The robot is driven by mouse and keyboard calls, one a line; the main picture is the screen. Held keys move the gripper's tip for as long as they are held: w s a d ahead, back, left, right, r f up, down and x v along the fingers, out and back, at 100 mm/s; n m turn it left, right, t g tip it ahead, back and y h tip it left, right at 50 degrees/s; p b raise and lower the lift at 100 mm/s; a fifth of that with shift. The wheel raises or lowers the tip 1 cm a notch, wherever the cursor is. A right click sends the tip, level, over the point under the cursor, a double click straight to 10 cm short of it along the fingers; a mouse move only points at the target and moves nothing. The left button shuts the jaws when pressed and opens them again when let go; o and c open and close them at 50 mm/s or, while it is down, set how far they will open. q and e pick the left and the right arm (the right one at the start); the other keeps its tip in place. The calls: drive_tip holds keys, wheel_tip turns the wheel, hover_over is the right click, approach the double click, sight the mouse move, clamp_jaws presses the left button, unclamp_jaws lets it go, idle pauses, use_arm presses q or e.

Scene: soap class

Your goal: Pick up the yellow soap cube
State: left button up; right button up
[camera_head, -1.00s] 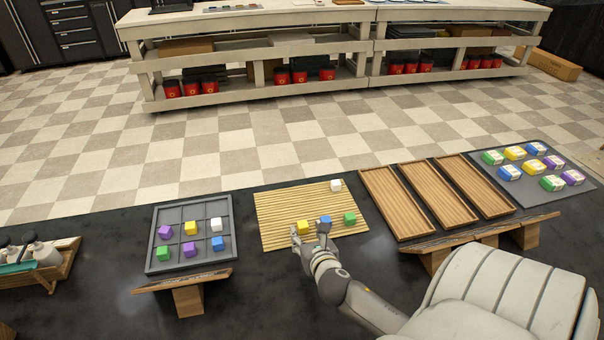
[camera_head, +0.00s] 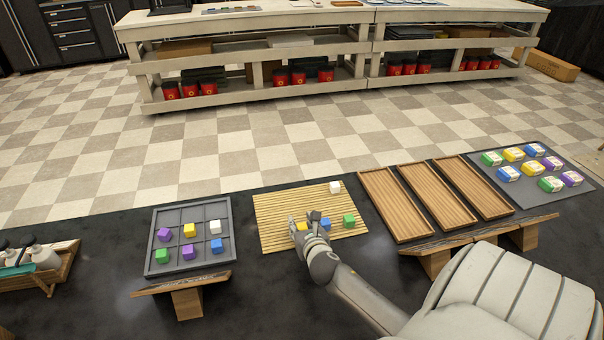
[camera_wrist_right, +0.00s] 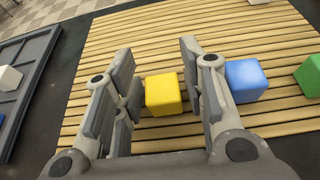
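The yellow soap cube (camera_wrist_right: 163,94) sits on the slatted bamboo mat (camera_wrist_right: 140,30). The gripper is open. In the head view the yellow cube (camera_head: 302,227) is partly hidden by my right gripper (camera_head: 308,220). A blue cube (camera_wrist_right: 245,80) stands just outside the right finger. A green cube (camera_wrist_right: 310,76) is farther right. My left gripper is not in view.
A white cube (camera_head: 335,187) is at the mat's back right. A grey compartment tray (camera_head: 150,240) with several coloured cubes is on the left. Wooden trays (camera_head: 395,205), empty, and a grey board (camera_head: 515,200) with wrapped soaps are on the right.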

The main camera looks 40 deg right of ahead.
drive_tip(key=c, duration=0.5)
drive_tip(key=shift+r, duration=0.1)
